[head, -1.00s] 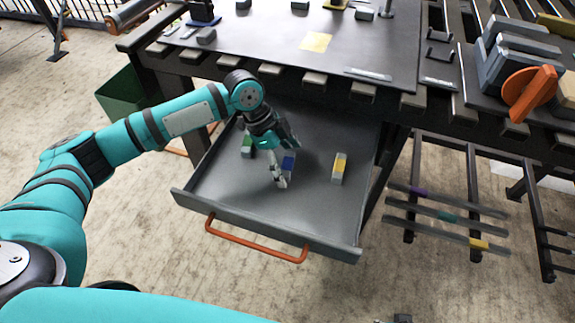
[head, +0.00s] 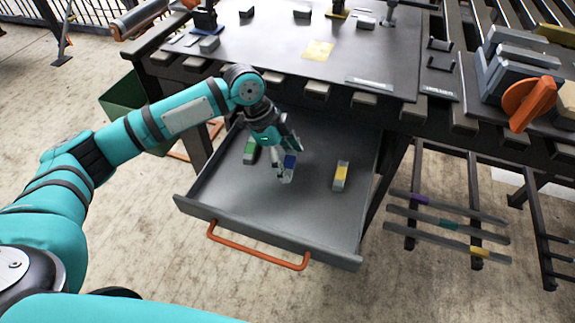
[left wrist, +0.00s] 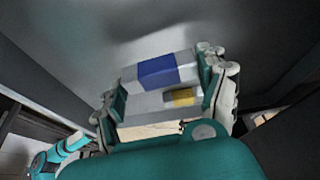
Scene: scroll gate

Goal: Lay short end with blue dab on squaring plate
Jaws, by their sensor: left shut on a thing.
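The short end with the blue dab (head: 289,167) is a small grey block in the open drawer. My left gripper (head: 280,166) is shut on it, low in the drawer; I cannot tell if the block is clear of the drawer floor. In the left wrist view the blue-dabbed block (left wrist: 158,72) lies across between the two fingers. My right gripper is out of view. Which surface on the bench is the squaring plate I cannot tell for sure; a yellow square (head: 318,50) marks the dark bench top.
A green-dabbed block (head: 250,152) and a yellow-dabbed block (head: 341,176) lie in the grey drawer (head: 225,200), left and right of the gripper. The bench's front edge overhangs the drawer's back. Small grey blocks, stands and an orange-handled clamp (head: 529,104) stand on the bench.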

